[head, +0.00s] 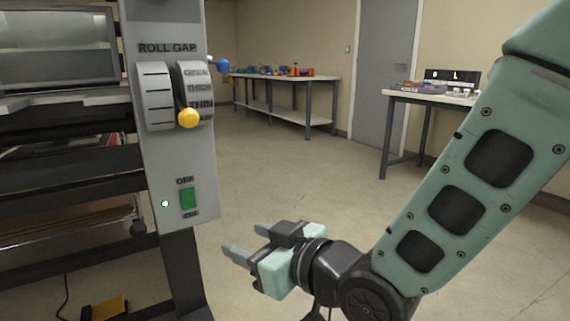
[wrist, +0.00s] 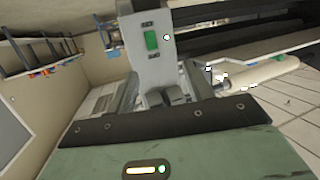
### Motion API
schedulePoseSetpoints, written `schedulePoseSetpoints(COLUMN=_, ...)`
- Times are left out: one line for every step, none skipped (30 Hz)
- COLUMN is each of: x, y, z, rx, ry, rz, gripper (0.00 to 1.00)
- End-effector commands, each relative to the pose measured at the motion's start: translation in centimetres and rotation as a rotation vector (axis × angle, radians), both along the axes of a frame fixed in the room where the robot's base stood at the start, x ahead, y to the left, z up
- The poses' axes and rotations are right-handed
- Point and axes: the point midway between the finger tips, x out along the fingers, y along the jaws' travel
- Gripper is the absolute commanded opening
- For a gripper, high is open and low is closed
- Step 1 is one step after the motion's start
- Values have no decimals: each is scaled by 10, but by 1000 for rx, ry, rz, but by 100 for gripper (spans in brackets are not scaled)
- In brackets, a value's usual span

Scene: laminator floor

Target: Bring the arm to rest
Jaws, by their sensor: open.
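My gripper (head: 246,242) is in the lower middle of the head view, at the end of my green arm. Its fingers point left, toward the machine's grey control panel (head: 172,180). The jaws are open with nothing between them, and they stand apart from the panel. The wrist view shows the panel (wrist: 151,70) tilted beyond the jaws, with the green switch (wrist: 152,40) and a small white light (wrist: 166,37). In the head view the green switch (head: 188,198) sits between OFF and ON, and the yellow knob (head: 188,118) is at THIN.
The laminator (head: 70,130) fills the left side. A yellow pedal (head: 105,308) lies on the floor below it. A long table (head: 290,112) with coloured items and a smaller table (head: 425,97) stand at the back, beside a grey door (head: 383,70). The middle floor is clear.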

Motion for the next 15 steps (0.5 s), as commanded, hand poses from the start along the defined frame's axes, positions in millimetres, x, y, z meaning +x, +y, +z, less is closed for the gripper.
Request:
schedulePoseSetpoints(x=-4, y=-7, z=-6, rx=-57, ry=54, rz=-6, gripper=52)
schedulePoseSetpoints(x=-7, y=-12, z=-12, rx=-94, ry=92, rz=-9, gripper=52)
schedulePoseSetpoints(x=-11, y=-19, z=-20, rx=-146, ry=143, rz=-14, gripper=52)
schedulePoseSetpoints(x=-15, y=-25, z=-25, rx=-184, ry=183, rz=-20, gripper=52)
schedulePoseSetpoints(x=-19, y=-32, z=-30, rx=-221, ry=221, rz=-25, gripper=52)
schedulePoseSetpoints(x=-26, y=-40, z=-37, rx=-269, ry=275, rz=-31, gripper=52)
schedulePoseSetpoints(x=-32, y=-47, z=-42, rx=-308, ry=315, rz=-37, gripper=52)
schedulePoseSetpoints(x=-38, y=-55, z=-47, rx=-344, ry=355, rz=-43, gripper=52)
schedulePoseSetpoints(x=-46, y=-66, z=-52, rx=-392, ry=409, rz=-52, gripper=52)
schedulePoseSetpoints(x=-53, y=-74, z=-56, rx=-428, ry=449, rz=-58, gripper=52)
schedulePoseSetpoints(x=-60, y=-82, z=-59, rx=-463, ry=490, rz=-65, gripper=52)
schedulePoseSetpoints(x=-70, y=-94, z=-63, rx=-510, ry=544, rz=-75, gripper=52)
schedulePoseSetpoints(x=-78, y=-102, z=-65, rx=-544, ry=583, rz=-82, gripper=52)
schedulePoseSetpoints(x=-85, y=-110, z=-67, rx=-576, ry=621, rz=-89, gripper=52)
schedulePoseSetpoints(x=-95, y=-121, z=-69, rx=-615, ry=668, rz=-98, gripper=52)
